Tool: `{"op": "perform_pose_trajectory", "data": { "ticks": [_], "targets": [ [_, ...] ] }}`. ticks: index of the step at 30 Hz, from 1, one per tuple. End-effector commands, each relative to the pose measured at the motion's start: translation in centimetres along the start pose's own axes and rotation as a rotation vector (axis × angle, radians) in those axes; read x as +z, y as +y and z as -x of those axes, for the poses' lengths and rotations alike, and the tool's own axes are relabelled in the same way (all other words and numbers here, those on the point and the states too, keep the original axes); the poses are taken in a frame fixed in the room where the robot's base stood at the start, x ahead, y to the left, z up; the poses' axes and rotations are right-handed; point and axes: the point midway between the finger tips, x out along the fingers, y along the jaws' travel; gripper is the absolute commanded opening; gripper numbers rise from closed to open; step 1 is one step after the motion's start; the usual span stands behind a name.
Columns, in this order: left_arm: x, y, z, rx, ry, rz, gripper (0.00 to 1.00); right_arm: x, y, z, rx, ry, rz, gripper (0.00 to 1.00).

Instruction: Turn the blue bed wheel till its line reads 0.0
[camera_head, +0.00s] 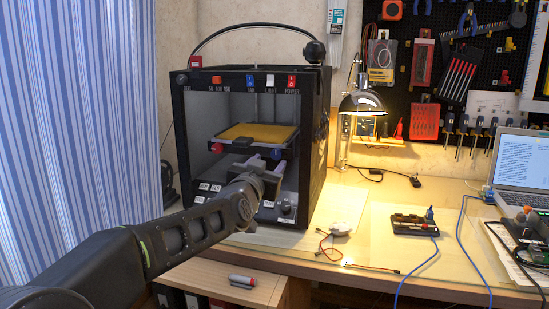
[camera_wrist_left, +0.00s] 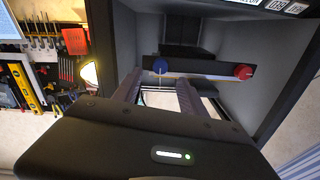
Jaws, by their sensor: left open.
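The blue bed wheel (camera_head: 277,154) sits under the front right corner of the printer's bed (camera_head: 252,137). It also shows in the left wrist view (camera_wrist_left: 160,66), on the dark bar, just beyond my fingertips. Its line and reading are too small to make out. My left gripper (camera_head: 264,163) reaches into the printer's open front. Its two fingers stand apart on either side of the wheel in the left wrist view (camera_wrist_left: 157,84), with nothing seen between them. I cannot tell whether they touch it. My right gripper is not in view.
A red wheel (camera_head: 217,147) sits at the bed's front left corner. The printer's black frame (camera_head: 317,150) surrounds the arm's opening. A knob (camera_head: 287,208) is on the lower panel. A lamp (camera_head: 361,103) and a white puck (camera_head: 340,228) stand to the right on the bench.

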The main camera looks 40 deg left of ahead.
Motion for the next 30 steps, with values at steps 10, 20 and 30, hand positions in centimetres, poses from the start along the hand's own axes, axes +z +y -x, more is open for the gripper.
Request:
{"op": "perform_pose_trajectory", "data": {
  "ticks": [10, 20, 30],
  "targets": [
    [0.1, 0.0, -5.2, -0.001, -0.001, 0.000, 0.49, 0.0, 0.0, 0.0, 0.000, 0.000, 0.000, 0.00],
    [0.1, 0.0, -6.0, 0.000, -0.001, -0.001, 0.49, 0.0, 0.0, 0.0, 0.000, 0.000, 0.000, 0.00],
    [0.1, 0.0, -6.0, 0.000, 0.000, -0.001, 0.27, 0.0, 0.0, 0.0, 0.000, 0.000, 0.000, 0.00]
  ]
}}
